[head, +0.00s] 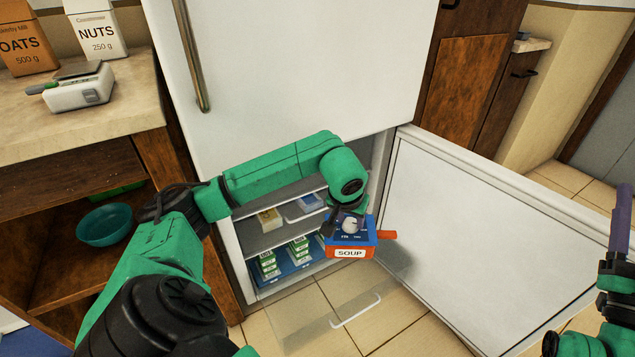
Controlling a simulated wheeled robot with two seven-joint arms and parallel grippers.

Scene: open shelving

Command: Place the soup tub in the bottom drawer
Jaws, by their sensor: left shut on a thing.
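The soup tub (350,253) is an orange container with a blue lid and a white "SOUP" label. It is in front of the open lower compartment of the white fridge. My left gripper (347,222) is above it, shut on the tub at its lid; the fingertips are partly hidden. The bottom drawer looks clear, with a pale bar handle (357,311), and is pulled out near the floor, below the tub. Its walls are hard to make out.
The open fridge door (490,230) stands to the right of the tub. Green-and-white cartons (268,264) stand low inside the fridge, and small tubs (270,219) sit on a shelf above. A wooden counter (80,118) with shelves stands at left.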

